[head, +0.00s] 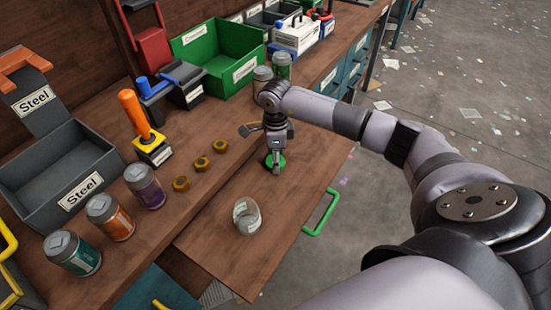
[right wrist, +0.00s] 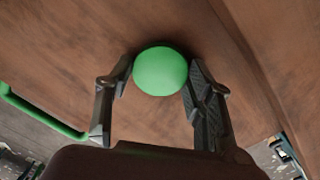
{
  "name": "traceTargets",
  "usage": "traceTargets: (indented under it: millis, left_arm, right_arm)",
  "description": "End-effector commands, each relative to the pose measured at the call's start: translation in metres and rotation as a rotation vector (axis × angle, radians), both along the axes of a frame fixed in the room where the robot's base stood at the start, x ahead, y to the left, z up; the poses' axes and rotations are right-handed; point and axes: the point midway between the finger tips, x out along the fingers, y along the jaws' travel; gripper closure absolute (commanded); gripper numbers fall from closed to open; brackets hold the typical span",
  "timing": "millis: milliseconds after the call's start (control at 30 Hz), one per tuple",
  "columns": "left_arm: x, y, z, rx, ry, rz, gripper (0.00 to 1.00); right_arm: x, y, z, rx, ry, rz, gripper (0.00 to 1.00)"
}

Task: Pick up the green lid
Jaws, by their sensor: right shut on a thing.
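The green lid (right wrist: 160,71) is round and sits between the fingers of my right gripper (right wrist: 158,84) in the right wrist view. The fingers are shut on it, one at each side. In the head view the green lid (head: 280,161) shows partly under my right gripper (head: 276,165), at the pull-out wooden board; the gripper hides part of it. I cannot tell whether the lid touches the board. My left gripper does not show.
An open glass jar (head: 247,215) stands on the pull-out board (head: 215,255), nearer than the lid. Brass nuts (head: 201,163), closed jars (head: 109,217) and a grey Steel bin (head: 60,160) are on the bench at left. A green handle (head: 322,213) is at the board's right edge.

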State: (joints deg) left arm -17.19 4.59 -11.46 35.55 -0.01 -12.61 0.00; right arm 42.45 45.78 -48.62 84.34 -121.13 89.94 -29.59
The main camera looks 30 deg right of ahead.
Motion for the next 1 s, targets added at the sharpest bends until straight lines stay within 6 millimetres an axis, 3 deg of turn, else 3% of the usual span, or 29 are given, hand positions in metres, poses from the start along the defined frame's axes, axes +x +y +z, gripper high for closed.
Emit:
traceTargets:
  millis: [267,700,1000]
  left_arm:
    - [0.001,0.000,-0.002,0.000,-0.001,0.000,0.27]
    - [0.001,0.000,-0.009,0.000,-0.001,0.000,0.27]
    - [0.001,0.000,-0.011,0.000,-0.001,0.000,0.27]
  right_arm:
    - [0.002,-0.001,0.034,-0.001,-0.007,0.000,0.60]
    - [0.001,0.000,0.155,-0.001,-0.007,0.000,0.60]
    - [0.000,0.000,0.195,0.000,-0.001,-0.001,0.60]
